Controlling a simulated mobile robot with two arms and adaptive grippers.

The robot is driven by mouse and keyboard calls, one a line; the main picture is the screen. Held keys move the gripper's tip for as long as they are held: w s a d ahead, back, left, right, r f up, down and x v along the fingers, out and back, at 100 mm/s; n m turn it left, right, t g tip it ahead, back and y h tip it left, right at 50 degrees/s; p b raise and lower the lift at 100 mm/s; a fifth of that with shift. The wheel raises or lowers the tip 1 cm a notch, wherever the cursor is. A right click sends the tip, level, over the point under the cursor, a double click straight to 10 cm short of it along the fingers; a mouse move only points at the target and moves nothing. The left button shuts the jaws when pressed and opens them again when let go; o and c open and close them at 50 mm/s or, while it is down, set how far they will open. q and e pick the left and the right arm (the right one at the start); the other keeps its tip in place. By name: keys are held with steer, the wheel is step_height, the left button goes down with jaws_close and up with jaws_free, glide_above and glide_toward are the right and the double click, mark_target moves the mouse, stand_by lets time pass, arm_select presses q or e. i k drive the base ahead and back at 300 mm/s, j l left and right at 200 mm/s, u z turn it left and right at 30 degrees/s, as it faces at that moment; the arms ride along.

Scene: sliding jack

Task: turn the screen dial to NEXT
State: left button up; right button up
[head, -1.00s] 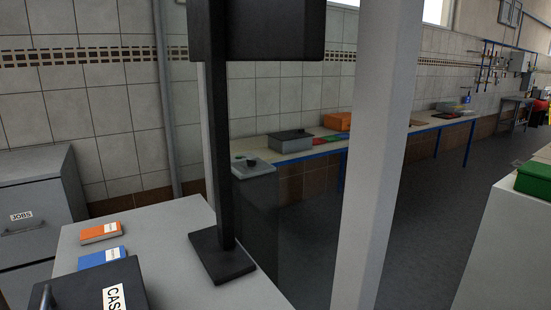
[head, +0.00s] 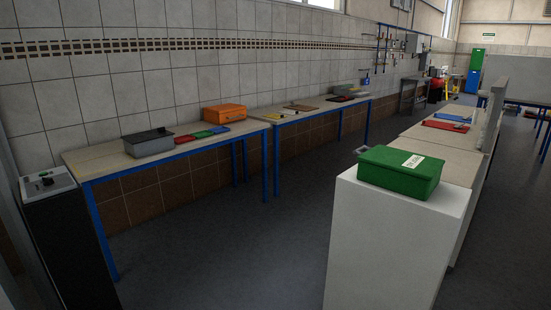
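A dark pedestal (head: 70,240) with a light grey top stands at the left edge of the head view. A small black knob (head: 47,181) sits on that top, with another dark mark beside it. It may be the screen dial, but I cannot tell, and no NEXT label is readable. No screen is in view now. Neither of my grippers is in view.
A blue-legged workbench (head: 100,160) along the tiled wall holds a grey box (head: 148,143), coloured folders and an orange case (head: 224,113). A green box (head: 400,172) sits on a white cabinet (head: 385,245) at right. The dark floor (head: 250,250) between is clear.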

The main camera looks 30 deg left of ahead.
mark_target(47, 181)
steer(key=i+u, duration=0.25)
steer(key=i, duration=0.15)
steer(key=i+l+u, duration=0.15)
steer(key=i+u, duration=0.15)
steer(key=i, duration=0.15)
steer(key=i+l+u, duration=0.25)
steer(key=i, duration=0.15)
